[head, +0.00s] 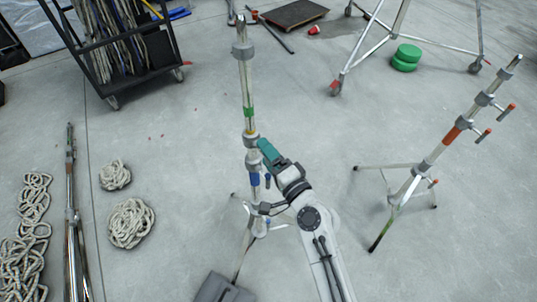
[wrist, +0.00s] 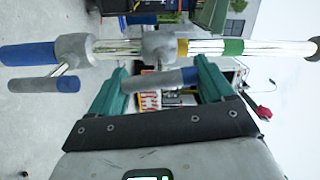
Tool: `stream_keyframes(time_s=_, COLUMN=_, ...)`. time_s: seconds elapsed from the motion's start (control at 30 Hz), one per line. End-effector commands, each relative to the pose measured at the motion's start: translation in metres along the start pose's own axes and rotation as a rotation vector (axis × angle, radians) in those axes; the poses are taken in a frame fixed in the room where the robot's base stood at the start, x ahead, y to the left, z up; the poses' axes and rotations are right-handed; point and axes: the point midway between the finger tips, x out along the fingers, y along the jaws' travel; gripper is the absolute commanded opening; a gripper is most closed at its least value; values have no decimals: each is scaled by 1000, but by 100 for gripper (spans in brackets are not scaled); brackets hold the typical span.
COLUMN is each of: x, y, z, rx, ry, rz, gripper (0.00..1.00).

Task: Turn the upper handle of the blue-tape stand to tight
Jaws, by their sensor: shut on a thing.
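The blue-tape stand (head: 255,180) is upright left of my arm in the head view, with blue tape low and yellow and green bands higher up. Its pole lies sideways across the wrist view, with the upper collar (wrist: 160,46) beside the yellow band. The upper handle (wrist: 150,82), a grey bar with a blue tip, sits between my teal fingers. My gripper (wrist: 160,75) is shut on this handle, one finger near each end. In the head view my gripper (head: 266,150) hides the upper handle. The lower handle (wrist: 45,84) is free, beside the lower collar.
Another stand (head: 420,170) with red tape and orange-tipped handles is at the right. Coiled ropes (head: 130,222) and metal poles (head: 72,220) lie at the left. A cart (head: 125,45) is at the back left. A grey sandbag (head: 222,290) is by the stand's leg.

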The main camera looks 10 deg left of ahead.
Motion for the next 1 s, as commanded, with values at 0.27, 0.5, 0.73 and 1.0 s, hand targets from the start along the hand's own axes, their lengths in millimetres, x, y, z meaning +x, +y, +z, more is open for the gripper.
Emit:
stream_keyframes(time_s=0.27, x=0, y=0, z=-1, rx=22, ry=3, rz=-1, gripper=51)
stream_keyframes(time_s=0.5, x=0, y=0, z=-1, rx=21, ry=3, rz=-1, gripper=51)
stream_keyframes(time_s=0.73, x=0, y=0, z=-1, rx=21, ry=2, rz=0, gripper=100)
stream_keyframes(time_s=1.0, x=-3, y=1, z=0, rx=21, ry=1, rz=0, gripper=100)
